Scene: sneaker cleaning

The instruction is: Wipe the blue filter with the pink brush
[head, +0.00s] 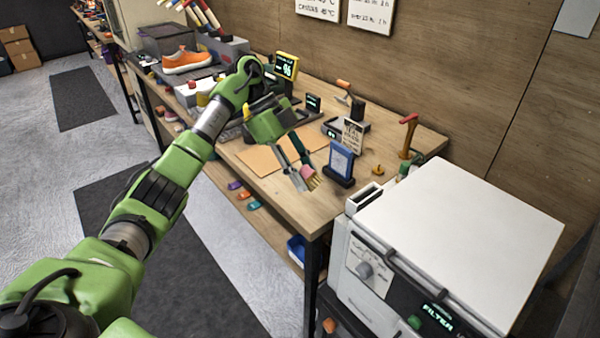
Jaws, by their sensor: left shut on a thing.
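My left gripper (297,174) reaches over the workbench from the left, pointing down. It is shut on the pink brush (307,172), whose tan bristles show at the fingertips. The blue filter (341,160) is a blue-framed panel with a pale face, standing upright in a dark base near the bench's front edge. The brush is just left of the filter and a little lower in the picture; a small gap shows between them. My right gripper is out of view.
A tan mat (262,160) lies on the bench under my left gripper. A white machine (455,240) stands at the right front. A small sign (352,136) and a red-topped tool (408,135) stand behind the filter. An orange sneaker (187,61) sits at the far left.

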